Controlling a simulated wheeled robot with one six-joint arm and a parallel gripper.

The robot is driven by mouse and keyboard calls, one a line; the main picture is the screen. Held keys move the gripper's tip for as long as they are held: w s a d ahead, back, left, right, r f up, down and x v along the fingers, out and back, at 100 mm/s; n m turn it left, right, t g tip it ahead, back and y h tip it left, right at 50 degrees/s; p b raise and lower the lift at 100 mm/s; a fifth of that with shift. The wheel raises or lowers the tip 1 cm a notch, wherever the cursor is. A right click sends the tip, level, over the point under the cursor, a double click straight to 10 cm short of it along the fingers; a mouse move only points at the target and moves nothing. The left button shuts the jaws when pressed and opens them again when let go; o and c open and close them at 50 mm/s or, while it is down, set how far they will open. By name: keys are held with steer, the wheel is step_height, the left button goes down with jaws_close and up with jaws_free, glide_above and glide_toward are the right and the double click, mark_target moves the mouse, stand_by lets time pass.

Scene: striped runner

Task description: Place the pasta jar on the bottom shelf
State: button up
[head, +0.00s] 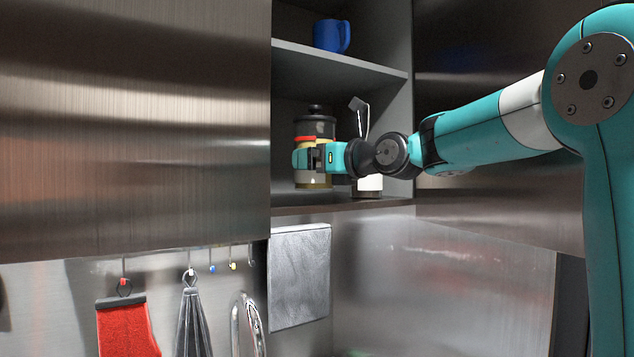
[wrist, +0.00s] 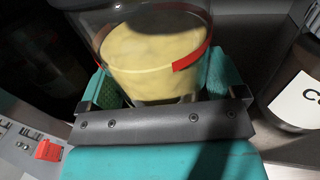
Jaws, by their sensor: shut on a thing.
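The pasta jar (head: 317,127) is clear with a dark lid, a red band and pale yellow contents. It is upright in the cabinet opening, at the level of the bottom shelf (head: 345,203). My gripper (head: 312,158) is shut on the jar from the right, around its lower body. In the wrist view the jar (wrist: 155,55) fills the space between the teal fingers (wrist: 160,92).
A dark container with a white label (head: 370,184) stands on the bottom shelf right of the jar, also in the wrist view (wrist: 300,95). A blue mug (head: 331,35) is on the upper shelf (head: 335,65). A steel cabinet front (head: 130,120) borders the opening's left.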

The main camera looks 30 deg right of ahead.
steer(key=shift+f+b, duration=0.55)
steer(key=shift+f, duration=0.5)
steer(key=shift+w, duration=0.25)
steer(key=shift+s, duration=0.15)
steer(key=o, duration=1.1)
steer(key=shift+f, duration=0.1)
